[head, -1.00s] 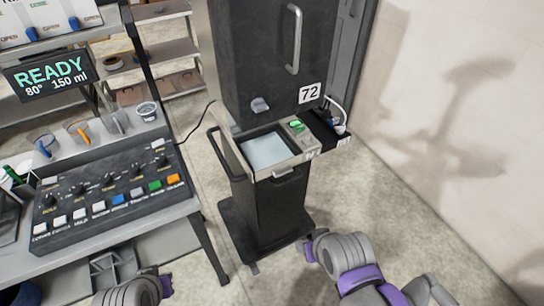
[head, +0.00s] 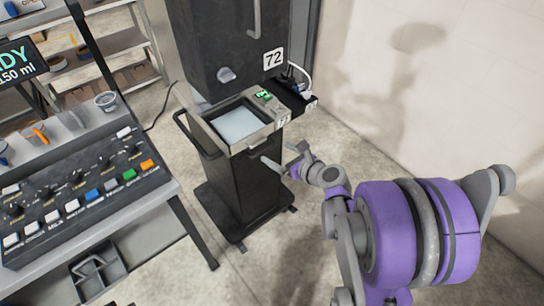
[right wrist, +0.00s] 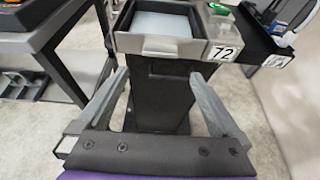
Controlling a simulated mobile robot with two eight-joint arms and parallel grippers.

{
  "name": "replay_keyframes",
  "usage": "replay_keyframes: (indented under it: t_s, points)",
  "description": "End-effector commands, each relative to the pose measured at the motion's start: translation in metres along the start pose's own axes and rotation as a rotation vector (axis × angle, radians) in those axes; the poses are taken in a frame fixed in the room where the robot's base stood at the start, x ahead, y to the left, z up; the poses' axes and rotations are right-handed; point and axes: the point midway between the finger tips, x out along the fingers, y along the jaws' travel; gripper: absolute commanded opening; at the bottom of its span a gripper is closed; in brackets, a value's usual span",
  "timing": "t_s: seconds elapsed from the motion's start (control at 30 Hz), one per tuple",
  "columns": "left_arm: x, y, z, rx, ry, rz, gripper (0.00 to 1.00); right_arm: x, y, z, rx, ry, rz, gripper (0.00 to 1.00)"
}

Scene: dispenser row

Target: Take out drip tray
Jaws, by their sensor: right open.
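The drip tray (head: 236,124) is a shallow, pale-floored tray in a light metal frame, seated at the front of the dark dispenser marked 72. In the right wrist view the tray (right wrist: 162,22) is at the top, with a light pull tab (right wrist: 175,48) on its front. My right gripper (head: 284,160) is open and empty, in front of the dispenser and below the tray front. In the right wrist view its two fingers (right wrist: 160,76) are spread wide, with the dark cabinet front beyond them. My left gripper is out of view.
The dispenser's upper body (head: 222,50) stands over the tray. A green-lit panel (head: 263,95) and dark side shelf (head: 297,98) adjoin it on the right. A control console (head: 85,190) on a table stands left. A pale wall bounds the right; floor between is clear.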

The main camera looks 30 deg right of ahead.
Motion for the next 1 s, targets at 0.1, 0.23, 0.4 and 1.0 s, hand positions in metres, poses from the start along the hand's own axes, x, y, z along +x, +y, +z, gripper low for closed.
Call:
replay_keyframes:
  t_s: [0.1, 0.23, 0.4, 1.0]
  points:
    - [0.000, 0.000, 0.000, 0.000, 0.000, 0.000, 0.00, 0.012, 0.000, 0.000, 0.004, -0.001, 0.003, 1.00]
    - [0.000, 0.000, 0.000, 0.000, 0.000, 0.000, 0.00, 0.034, 0.001, 0.001, 0.002, 0.000, 0.005, 1.00]
    - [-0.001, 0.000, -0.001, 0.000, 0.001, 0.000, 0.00, 0.066, 0.001, 0.001, 0.000, 0.000, 0.004, 1.00]
    - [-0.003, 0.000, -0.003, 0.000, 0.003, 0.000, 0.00, 0.106, 0.001, 0.000, 0.000, 0.001, 0.002, 1.00]
